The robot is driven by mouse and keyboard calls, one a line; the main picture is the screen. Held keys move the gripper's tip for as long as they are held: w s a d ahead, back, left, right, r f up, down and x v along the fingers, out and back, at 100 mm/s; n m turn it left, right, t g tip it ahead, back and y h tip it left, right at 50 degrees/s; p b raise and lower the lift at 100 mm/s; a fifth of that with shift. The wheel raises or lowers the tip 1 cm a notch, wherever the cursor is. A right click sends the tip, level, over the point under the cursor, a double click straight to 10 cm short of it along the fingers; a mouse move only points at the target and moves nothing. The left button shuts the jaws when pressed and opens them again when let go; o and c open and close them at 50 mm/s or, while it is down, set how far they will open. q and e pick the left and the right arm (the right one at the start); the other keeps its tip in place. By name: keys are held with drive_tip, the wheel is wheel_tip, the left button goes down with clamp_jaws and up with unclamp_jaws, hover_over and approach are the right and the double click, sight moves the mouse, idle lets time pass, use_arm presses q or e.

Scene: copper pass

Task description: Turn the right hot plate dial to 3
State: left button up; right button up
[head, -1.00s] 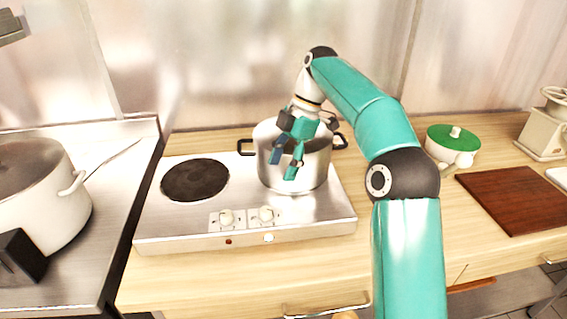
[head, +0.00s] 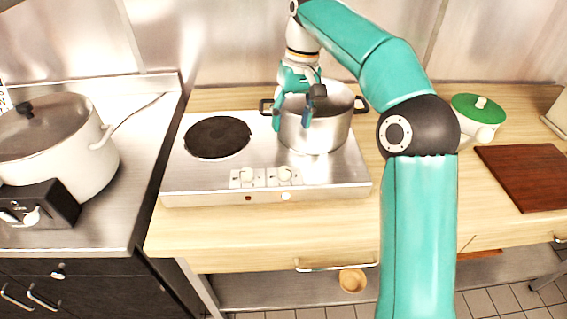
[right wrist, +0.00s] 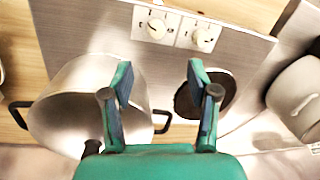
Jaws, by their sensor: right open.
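The steel hot plate unit (head: 345,178) stands on the wooden counter with two pale dials on its front panel. The right dial (head: 285,174) is beside the left dial (head: 247,175); both also show in the right wrist view, the right dial (right wrist: 156,27) and the left dial (right wrist: 204,38). The markings are too small to read. My right gripper (head: 291,117) is open and empty, fingers pointing down, at the pot's left front side, behind the dials. In the wrist view the fingers (right wrist: 159,80) are spread, apart from both dials. My left gripper is out of view.
A steel pot (head: 330,132) stands on the right burner. The left burner (head: 217,137) is bare. A large lidded pot (head: 75,165) stands on the left. A green-lidded pot (head: 478,108) and brown board (head: 520,175) lie on the right. Space before the dials is clear.

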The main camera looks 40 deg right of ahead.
sight(284, 168)
drive_tip(key=f+m, duration=0.4)
drive_tip(key=a+f+m+h+p, duration=0.1)
drive_tip(key=f+m, duration=0.3)
drive_tip(key=f, duration=0.1)
drive_tip(key=f+m, duration=0.4)
drive_tip(key=f, duration=0.1)
drive_tip(key=shift+w+a+f+h, duration=0.15)
drive_tip(key=shift+w+a+h, duration=0.05)
drive_tip(key=shift+a+h, duration=0.2)
clamp_jaws()
drive_tip(key=n, duration=0.4)
drive_tip(key=shift+n, duration=0.3)
